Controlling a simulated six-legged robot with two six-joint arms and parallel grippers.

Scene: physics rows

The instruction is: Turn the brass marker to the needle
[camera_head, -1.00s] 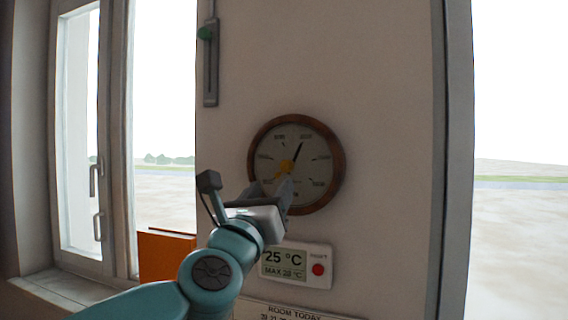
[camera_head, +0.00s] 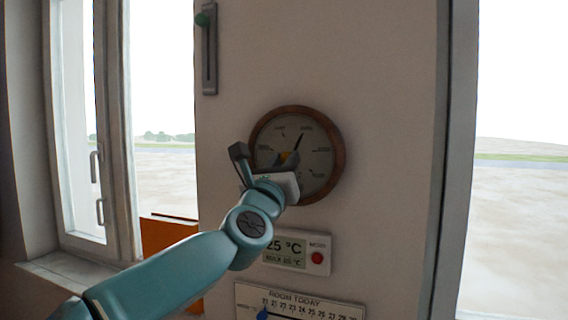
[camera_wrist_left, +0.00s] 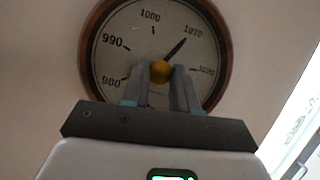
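A round dial with a brown wooden rim (camera_head: 338,150) hangs on the wall. Its dark needle (camera_head: 299,141) points up and slightly right; in the left wrist view the needle (camera_wrist_left: 174,49) points up-right, toward the number right of 1000. The brass marker (camera_head: 283,158) sits at the dial's centre, and its round knob shows in the left wrist view (camera_wrist_left: 160,71). My left gripper (camera_wrist_left: 160,80) has one grey finger against each side of the knob, with no clear gap. My right gripper is not in view.
Below the dial is a display reading 25 °C with a red button (camera_head: 317,258), and a ROOM TODAY scale (camera_head: 300,300) with a blue slider. A green-knobbed slider (camera_head: 208,50) is above left. An open window (camera_head: 80,130) is at left; an orange panel (camera_head: 165,245) stands below.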

